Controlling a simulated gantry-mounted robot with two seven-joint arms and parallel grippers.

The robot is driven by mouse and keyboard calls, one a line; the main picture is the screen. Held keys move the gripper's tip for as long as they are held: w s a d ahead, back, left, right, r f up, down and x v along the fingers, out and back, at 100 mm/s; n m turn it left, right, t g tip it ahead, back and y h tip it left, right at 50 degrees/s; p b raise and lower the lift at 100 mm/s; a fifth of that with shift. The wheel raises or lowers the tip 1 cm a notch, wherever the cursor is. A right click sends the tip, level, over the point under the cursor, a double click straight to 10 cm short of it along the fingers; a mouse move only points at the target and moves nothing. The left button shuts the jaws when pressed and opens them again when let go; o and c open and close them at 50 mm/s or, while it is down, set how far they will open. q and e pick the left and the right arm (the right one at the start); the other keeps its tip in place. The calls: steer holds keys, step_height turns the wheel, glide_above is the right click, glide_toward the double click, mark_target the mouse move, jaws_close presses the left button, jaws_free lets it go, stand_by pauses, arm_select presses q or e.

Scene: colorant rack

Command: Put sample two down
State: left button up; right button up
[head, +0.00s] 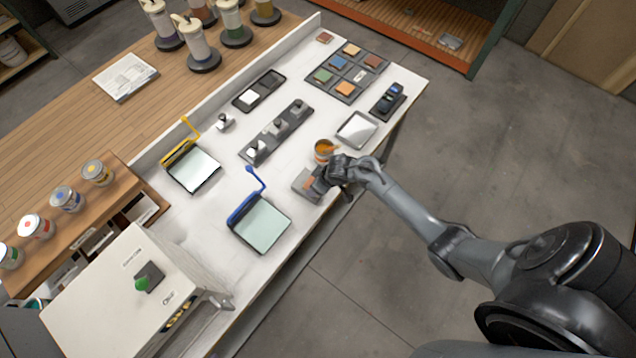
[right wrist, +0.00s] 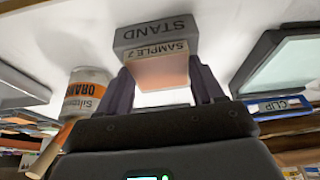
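Sample two (right wrist: 160,72), a small plate with a pale orange face and a "SAMPLE 2" label, sits between the fingers of my right gripper (right wrist: 158,64) in the right wrist view. The fingers appear to press on its two sides. Its labelled end is at the grey block marked "STAND" (right wrist: 155,30); whether its weight rests there I cannot tell. In the head view my right gripper (head: 322,181) is low over the grey stand (head: 303,188), and the orange of sample two (head: 309,183) shows beside the fingers. My left gripper is out of view.
A blue clip board (head: 260,222) lies to the left, a pale tray (head: 357,130) to the right. Colour swatches (head: 345,75) lie farther back. The table's front edge is near.

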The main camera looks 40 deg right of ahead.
steer(key=o, duration=0.4)
steer(key=shift+o, duration=0.2)
steer(key=shift+r, duration=0.15)
steer(key=shift+r, duration=0.25)
steer(key=a+p+v, duration=0.1)
steer(key=p+v, duration=0.3)
steer(key=v, duration=0.7)
steer(key=s+a+r, duration=0.5)
steer(key=s, duration=0.4)
steer(key=s+a+r, duration=0.5)
steer(key=s+r, duration=0.1)
steer(key=s, duration=0.3)
steer(key=shift+m+g+h, duration=0.3)
steer(key=shift+h, duration=0.1)
steer(key=shift+a+r, duration=0.1)
steer(key=shift+r, duration=0.05)
